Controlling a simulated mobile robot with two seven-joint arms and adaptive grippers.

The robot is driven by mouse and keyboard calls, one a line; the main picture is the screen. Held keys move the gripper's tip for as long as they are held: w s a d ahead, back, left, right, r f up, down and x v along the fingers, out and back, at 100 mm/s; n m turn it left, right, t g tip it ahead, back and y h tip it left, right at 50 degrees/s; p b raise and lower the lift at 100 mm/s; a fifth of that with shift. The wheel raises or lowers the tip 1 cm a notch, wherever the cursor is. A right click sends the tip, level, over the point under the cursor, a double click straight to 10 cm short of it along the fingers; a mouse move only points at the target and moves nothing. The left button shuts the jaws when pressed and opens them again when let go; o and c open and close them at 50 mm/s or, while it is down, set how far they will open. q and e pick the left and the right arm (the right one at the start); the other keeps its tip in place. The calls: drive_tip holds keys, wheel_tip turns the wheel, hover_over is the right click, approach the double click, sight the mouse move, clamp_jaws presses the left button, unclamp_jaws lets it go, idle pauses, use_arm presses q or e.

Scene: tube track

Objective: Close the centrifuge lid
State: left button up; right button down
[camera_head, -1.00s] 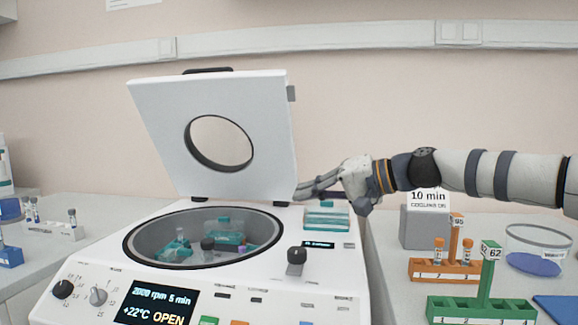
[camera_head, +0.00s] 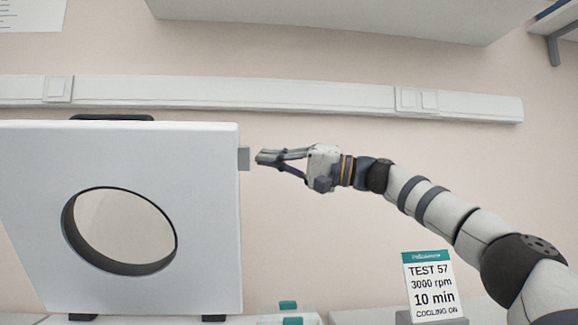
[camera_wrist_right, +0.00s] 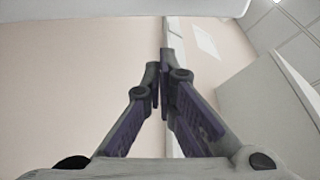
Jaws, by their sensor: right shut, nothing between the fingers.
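The centrifuge lid (camera_head: 205,210) stands raised, a white panel with a round dark-rimmed window, at the left of the head view. A small grey tab (camera_head: 244,158) sticks out from its right edge near the top. The centrifuge body is almost wholly below the head view. My left gripper is not in view.
A sign reading TEST 57, 3000 rpm, 10 min (camera_head: 433,285) stands at the lower right, below my right arm. A white wall rail (camera_head: 300,95) runs behind. A cabinet (camera_head: 340,15) hangs above. The space around the gripper is free.

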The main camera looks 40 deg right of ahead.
drive_tip(key=a, duration=0.1)
drive_tip(key=a+f, duration=0.1)
drive_tip(key=s+a, duration=0.1)
drive_tip(key=shift+s+a+f+p, duration=0.1)
drive_tip(key=shift+a+f+p, duration=0.05)
drive_tip(key=shift+f+p, duration=0.2)
